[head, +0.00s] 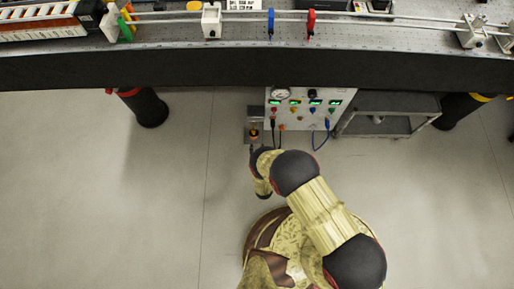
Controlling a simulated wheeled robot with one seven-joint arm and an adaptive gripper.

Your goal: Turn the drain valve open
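A small fitting with a yellow and red part (254,133) sits on a grey plate left of the control panel, under the bench edge. It looks like the drain valve, but it is too small to tell how its handle is turned. My arm reaches up from the lower middle and bends at its dark joints just below this fitting. The end of my arm, with my gripper (251,151), is right below the fitting. The gripper is mostly hidden and very small. I cannot tell whether its fingers touch the fitting or are open or shut.
The control panel (340,97) has a gauge, green displays, coloured knobs and hanging cables close to the right of my wrist. A grey cart (385,128) stands further right. Dark bench legs (146,108) stand at both sides. The optical bench (160,52) overhangs above. Floor at left is clear.

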